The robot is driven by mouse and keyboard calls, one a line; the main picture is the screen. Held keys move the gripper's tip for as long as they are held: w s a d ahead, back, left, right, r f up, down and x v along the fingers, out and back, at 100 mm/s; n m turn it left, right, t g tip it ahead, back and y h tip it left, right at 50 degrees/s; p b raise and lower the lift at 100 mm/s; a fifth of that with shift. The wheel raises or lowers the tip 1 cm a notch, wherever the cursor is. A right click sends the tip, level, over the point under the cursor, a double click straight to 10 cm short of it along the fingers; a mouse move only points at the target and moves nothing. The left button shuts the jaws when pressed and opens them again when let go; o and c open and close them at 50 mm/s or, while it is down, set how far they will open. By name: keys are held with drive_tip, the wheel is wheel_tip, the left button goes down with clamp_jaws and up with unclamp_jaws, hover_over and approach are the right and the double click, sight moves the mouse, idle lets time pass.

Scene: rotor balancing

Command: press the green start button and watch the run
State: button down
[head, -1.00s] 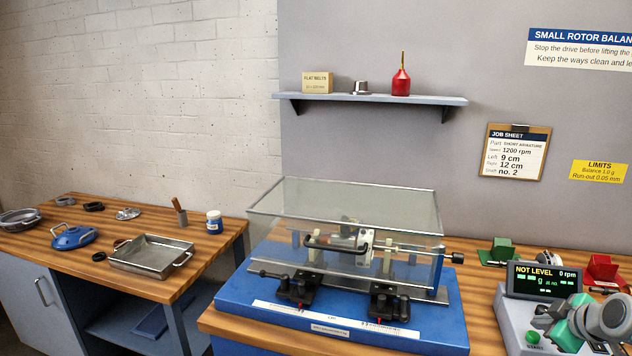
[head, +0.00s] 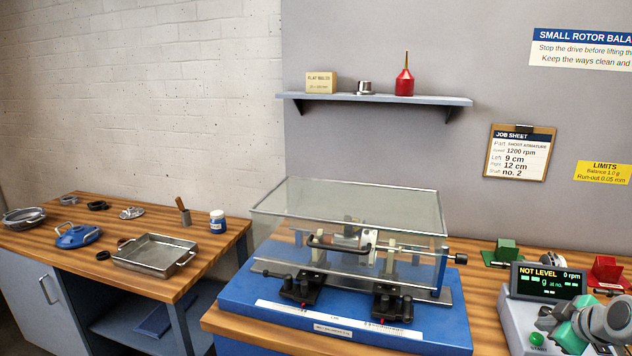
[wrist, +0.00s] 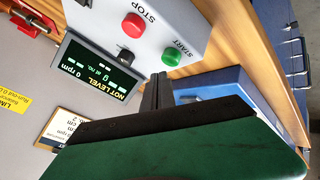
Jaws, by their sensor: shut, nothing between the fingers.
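The green start button (head: 536,339) sits on the front of a light grey control box (head: 515,318) at the lower right of the head view. In the wrist view the start button (wrist: 172,54) shows beside its START label, with the red stop button (wrist: 133,26) farther left. My gripper (wrist: 158,80) is shut and empty, its tips close to the start button in the picture but not covering it. The display (head: 548,281) reads NOT LEVEL and 0 rpm. The balancing machine (head: 340,315) carries a rotor under a closed clear guard (head: 345,205).
A side bench (head: 50,250) at the left holds a metal tray (head: 157,255), a blue tool (head: 78,236) and a jar (head: 217,222). A job sheet (head: 518,152) hangs on the wall.

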idle(0.4)
drive_tip(key=shift+f+b, duration=0.45)
drive_tip(key=shift+b, duration=0.2)
